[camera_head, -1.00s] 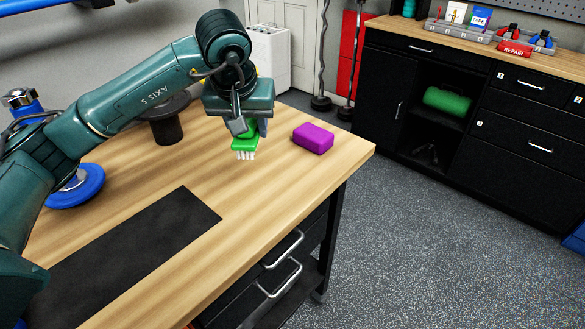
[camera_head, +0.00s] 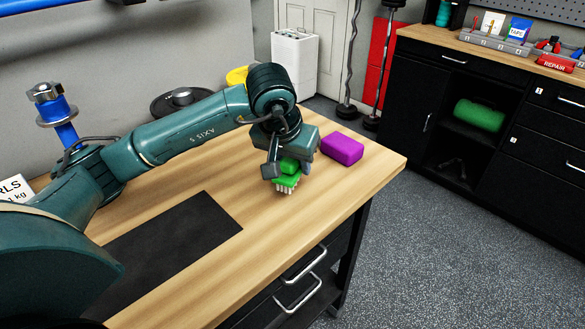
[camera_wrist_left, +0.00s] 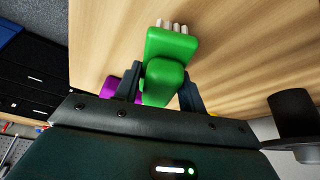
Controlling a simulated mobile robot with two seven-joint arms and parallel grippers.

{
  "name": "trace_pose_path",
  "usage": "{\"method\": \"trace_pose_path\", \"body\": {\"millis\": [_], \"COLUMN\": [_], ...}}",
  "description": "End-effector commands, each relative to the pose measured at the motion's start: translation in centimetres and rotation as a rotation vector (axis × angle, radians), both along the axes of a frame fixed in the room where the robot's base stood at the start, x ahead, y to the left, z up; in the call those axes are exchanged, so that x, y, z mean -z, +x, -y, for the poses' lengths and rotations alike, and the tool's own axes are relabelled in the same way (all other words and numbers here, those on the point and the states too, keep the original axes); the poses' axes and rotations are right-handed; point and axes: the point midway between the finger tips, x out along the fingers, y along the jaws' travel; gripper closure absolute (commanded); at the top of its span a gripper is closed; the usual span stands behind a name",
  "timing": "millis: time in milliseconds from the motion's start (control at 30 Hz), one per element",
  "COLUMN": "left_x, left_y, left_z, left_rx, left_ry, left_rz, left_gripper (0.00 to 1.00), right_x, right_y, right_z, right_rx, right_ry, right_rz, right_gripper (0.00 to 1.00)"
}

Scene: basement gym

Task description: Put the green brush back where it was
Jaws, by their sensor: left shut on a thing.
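The green brush (camera_head: 287,181) with pale bristles is held in my left gripper (camera_head: 288,171). The gripper is shut on the brush's upper part, and the bristles point down over the wooden tabletop. I cannot tell for sure whether the bristles touch the wood. In the left wrist view the brush (camera_wrist_left: 168,52) sits between the two fingers, bristles at the far end. A purple block (camera_head: 342,149) lies on the table just right of the gripper, apart from the brush. My right gripper is not in view.
The wooden workbench (camera_head: 345,190) has a dark mat (camera_head: 165,250) at its front left. A dark round object with a hub (camera_head: 183,97) stands behind my arm. A blue-handled item (camera_head: 58,120) is at the left. Bare wood lies between mat and purple block.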

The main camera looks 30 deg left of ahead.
Motion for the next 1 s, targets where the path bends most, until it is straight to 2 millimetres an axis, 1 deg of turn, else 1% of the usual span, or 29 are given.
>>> {"method": "trace_pose_path", "body": {"millis": [33, 133, 367, 467, 500, 700, 767, 1000], "left_x": [0.9, 2.0, 2.0, 2.4, 2.5, 2.3, 2.3, 2.2], "left_y": [-0.1, 0.0, 0.0, 0.0, 0.0, 0.0, 0.0, 0.0], "left_z": [0.0, 0.0, 0.0, 0.0, 0.0, 0.0, 0.0, 0.0], "left_rx": [0.0, 0.0, -0.001, 0.0, 0.0, -0.001, -0.001, -0.001], "left_ry": [-0.001, -0.001, -0.001, -0.001, 0.0, 0.0, 0.0, 0.0], "left_rz": [-0.005, -0.003, 0.001, 0.0, 0.0, -0.001, -0.001, -0.001], "left_gripper": [0.81, 0.81, 0.81, 0.81, 0.59, 0.42, 0.38, 0.38], "right_x": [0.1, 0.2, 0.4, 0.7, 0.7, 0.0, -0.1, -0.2], "right_y": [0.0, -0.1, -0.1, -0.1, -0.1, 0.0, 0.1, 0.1], "right_z": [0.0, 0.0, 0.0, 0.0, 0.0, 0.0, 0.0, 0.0], "right_rx": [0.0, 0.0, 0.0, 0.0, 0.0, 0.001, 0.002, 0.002], "right_ry": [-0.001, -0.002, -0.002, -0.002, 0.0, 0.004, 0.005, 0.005], "right_rz": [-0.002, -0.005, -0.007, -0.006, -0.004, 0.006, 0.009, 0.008], "right_gripper": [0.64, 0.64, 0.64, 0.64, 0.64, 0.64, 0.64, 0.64]}}
